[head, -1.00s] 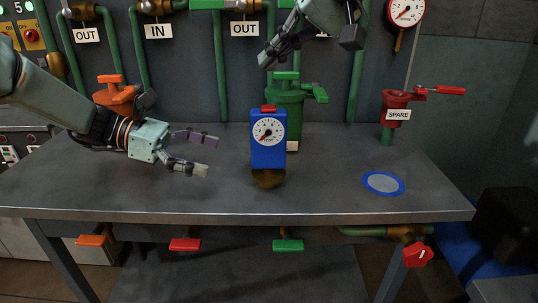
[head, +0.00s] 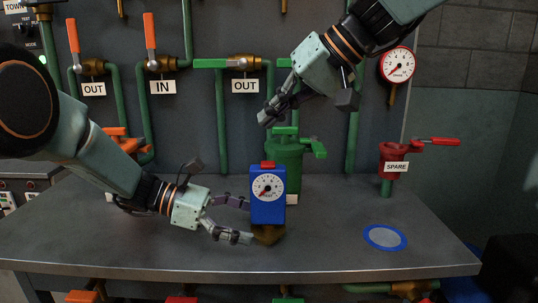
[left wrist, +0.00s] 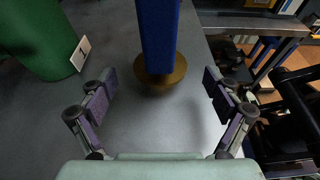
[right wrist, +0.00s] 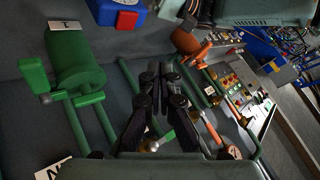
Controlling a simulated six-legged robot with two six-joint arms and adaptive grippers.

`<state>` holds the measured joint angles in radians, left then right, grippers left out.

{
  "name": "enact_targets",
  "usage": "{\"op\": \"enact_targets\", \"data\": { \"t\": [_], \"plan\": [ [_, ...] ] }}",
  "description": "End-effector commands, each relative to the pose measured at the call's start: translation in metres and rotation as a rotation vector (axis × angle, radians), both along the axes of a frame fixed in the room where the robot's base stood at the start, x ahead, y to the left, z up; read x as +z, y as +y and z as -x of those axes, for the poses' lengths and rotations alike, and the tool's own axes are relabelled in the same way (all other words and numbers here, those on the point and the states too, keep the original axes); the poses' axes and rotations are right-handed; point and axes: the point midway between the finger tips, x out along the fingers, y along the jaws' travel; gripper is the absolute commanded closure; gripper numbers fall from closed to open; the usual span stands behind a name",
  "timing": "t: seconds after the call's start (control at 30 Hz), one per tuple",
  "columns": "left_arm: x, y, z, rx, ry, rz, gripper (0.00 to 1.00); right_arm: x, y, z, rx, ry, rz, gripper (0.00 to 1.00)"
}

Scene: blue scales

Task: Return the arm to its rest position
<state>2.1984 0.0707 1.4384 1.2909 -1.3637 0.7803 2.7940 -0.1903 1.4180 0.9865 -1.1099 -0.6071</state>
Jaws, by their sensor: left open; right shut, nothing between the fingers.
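My left gripper (head: 240,220) is open low over the table, just left of a blue gauge box (head: 268,207) on a brass base (head: 267,236). In the left wrist view, the blue box (left wrist: 158,35) and its brass base (left wrist: 160,72) stand ahead, between the directions of the two spread fingers. The fingers look apart from it. My right gripper (head: 265,117) is shut and empty, above and slightly left of the green canister (head: 285,160). In the right wrist view its fingers (right wrist: 165,70) are together, and the green canister (right wrist: 75,60) shows at the left.
A blue-ringed disc (head: 385,237) lies on the table (head: 150,250) at the right. The red SPARE valve (head: 392,160) stands behind it. Green pipes and orange-handled valves (head: 151,32) line the back wall. The table's front right is clear.

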Motion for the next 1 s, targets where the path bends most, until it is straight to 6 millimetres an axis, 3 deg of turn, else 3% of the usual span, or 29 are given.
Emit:
{"op": "enact_targets", "data": {
  "t": [0.27,0.53,0.9,1.0],
  "plan": [
    [-0.011,-0.035,0.001,-0.002,0.002,-0.001,0.11,0.0,0.0,0.0,0.0,0.0,0.0,1.0],
    [-0.01,-0.033,0.0,0.0,0.0,0.001,0.11,-0.011,0.0,0.0,0.001,-0.001,0.0,1.0],
    [-0.01,-0.033,0.0,0.0,0.0,0.001,0.11,-0.001,0.0,0.0,0.0,-0.002,-0.001,1.0],
    [-0.005,-0.019,-0.001,0.004,-0.001,0.003,0.11,0.001,0.0,0.0,0.0,0.0,0.0,1.0]
  ]
}}
